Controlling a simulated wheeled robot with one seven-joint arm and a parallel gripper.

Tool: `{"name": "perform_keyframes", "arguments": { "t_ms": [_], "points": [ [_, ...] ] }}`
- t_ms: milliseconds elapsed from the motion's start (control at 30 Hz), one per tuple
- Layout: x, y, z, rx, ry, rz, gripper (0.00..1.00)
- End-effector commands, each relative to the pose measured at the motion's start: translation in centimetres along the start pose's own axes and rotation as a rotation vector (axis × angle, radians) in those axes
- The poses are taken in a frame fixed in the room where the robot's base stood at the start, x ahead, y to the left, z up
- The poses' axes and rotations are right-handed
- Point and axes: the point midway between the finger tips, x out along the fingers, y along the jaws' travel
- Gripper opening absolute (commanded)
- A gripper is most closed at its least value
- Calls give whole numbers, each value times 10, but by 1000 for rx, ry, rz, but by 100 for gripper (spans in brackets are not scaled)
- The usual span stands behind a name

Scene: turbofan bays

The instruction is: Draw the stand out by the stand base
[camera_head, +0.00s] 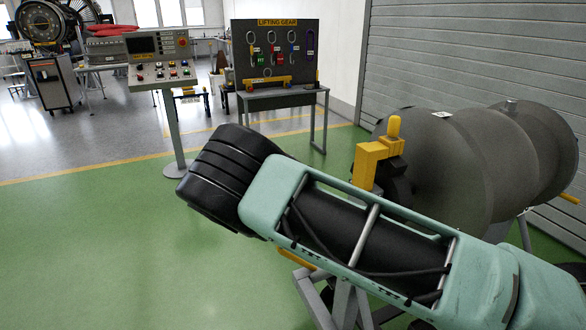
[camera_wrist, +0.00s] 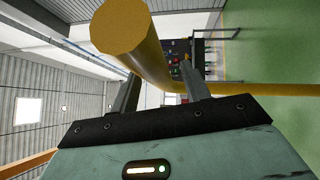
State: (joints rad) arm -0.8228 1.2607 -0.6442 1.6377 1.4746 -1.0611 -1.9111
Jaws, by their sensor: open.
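The stand (camera_head: 345,300) shows in the head view at the bottom, with grey legs under a large dark grey drum-shaped unit (camera_head: 455,165). A yellow bracket (camera_head: 370,165) sits at the drum's left side. My arm covers much of the stand and its base. In the wrist view, my gripper (camera_wrist: 159,70) has its two fingers apart. A thick yellow bar (camera_wrist: 145,50) runs from its round near end down between the fingers and meets another yellow bar (camera_wrist: 260,90) going right. I cannot tell whether the fingers touch it. My gripper is hidden in the head view.
A control console (camera_head: 160,60) on a post stands at the left. Behind it is a lifting gear board (camera_head: 275,50) on a grey table (camera_head: 310,95). A grey shutter wall (camera_head: 480,50) is behind the drum. The green floor (camera_head: 90,250) at left is clear.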

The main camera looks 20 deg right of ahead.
Motion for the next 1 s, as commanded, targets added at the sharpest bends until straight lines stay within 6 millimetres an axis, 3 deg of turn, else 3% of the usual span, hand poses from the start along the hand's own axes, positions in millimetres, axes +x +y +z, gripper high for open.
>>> {"name": "perform_keyframes", "arguments": {
  "t_ms": [300, 500, 700, 1000],
  "points": [
    [-77, -2, -2, 1, 4, -1, 47],
    [-118, -2, -2, 2, 5, -2, 47],
    [-140, -1, -2, 1, 3, -1, 47],
    [-145, 0, -2, 1, 3, 0, 47]
  ]
}}
